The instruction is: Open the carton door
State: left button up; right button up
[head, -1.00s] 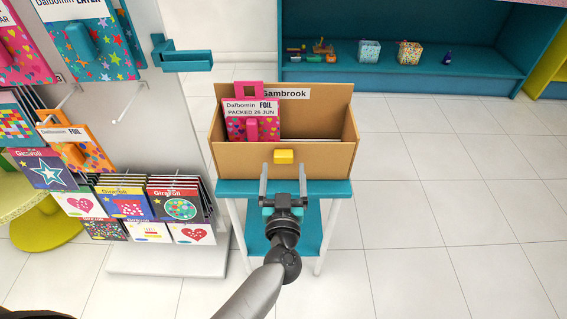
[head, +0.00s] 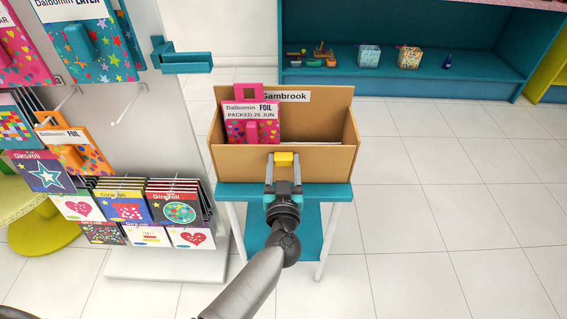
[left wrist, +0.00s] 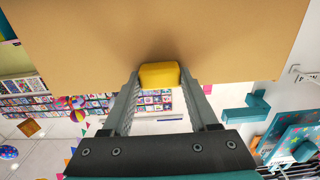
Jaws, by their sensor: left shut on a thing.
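The brown carton (head: 325,162) stands on a small teal-topped stand in the head view. Its front panel carries a yellow knob (head: 283,158), and a label reading "Gambrook" is at its back. Inside it stands a pink patterned pack (head: 251,128) marked "Dalbomin FOIL". My left gripper (head: 283,165) is shut on the yellow knob. In the left wrist view, the yellow knob (left wrist: 159,76) sits between the two fingertips, below the carton's brown face (left wrist: 160,35). My right gripper is not in view.
The teal stand (head: 340,192) has white legs and a lower shelf. A white display rack (head: 165,110) with packs and cards stands close on the left. A teal shelf unit (head: 400,84) is at the back. The tiled floor (head: 450,210) on the right is clear.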

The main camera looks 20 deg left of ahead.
pick_arm(q)
grip_shut()
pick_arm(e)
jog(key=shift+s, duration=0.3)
pick_arm(q)
jog(key=shift+f, duration=0.1)
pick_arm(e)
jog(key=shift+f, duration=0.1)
